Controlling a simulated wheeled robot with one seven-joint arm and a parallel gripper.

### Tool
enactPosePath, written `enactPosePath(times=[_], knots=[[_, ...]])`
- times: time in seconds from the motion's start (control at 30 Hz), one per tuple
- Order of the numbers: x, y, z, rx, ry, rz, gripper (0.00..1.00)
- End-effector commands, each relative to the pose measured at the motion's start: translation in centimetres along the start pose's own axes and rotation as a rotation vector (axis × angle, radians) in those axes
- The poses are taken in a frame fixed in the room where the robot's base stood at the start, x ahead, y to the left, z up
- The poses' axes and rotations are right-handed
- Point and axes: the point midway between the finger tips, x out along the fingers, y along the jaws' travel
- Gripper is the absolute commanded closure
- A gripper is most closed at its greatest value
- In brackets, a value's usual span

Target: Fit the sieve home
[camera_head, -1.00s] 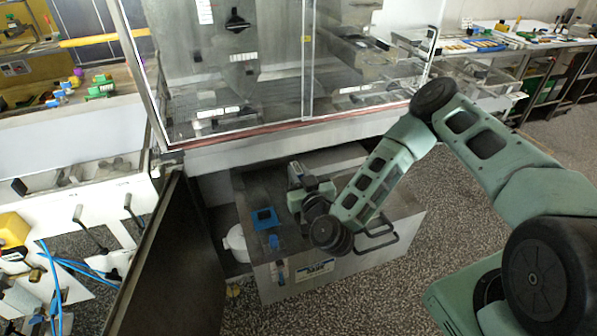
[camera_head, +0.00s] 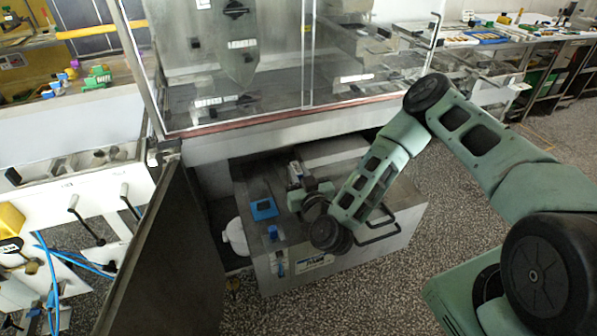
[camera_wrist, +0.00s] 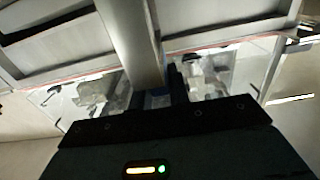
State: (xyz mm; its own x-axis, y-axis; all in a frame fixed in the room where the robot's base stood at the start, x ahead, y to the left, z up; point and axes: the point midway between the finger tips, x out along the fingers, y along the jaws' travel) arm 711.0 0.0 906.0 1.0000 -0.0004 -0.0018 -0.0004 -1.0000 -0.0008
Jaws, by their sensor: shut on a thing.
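My gripper (camera_head: 303,178) is low in front of the cabinet, over the top of a grey metal box. In the wrist view, my gripper (camera_wrist: 160,97) is shut on a smooth grey metal piece (camera_wrist: 131,38), which I take for the sieve or its handle. That piece runs up and away from the fingers, and its far end is cut off. The sieve's mesh and its seat cannot be made out. In the head view, my wrist hides much of what is held.
The grey box (camera_head: 350,263) has a black handle (camera_head: 378,232) on its front and a blue square part (camera_head: 264,208) on top. The glazed cabinet (camera_head: 240,125) overhangs it. An open dark door panel (camera_head: 172,255) stands at left.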

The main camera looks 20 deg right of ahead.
Motion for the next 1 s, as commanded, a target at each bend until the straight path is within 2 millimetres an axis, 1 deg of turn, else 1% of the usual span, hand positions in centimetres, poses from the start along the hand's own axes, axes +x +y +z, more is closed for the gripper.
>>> enactPosePath(times=[1.0], knots=[[0.0, 0.0, 4.0, -0.001, 0.001, -0.001, 1.00]])
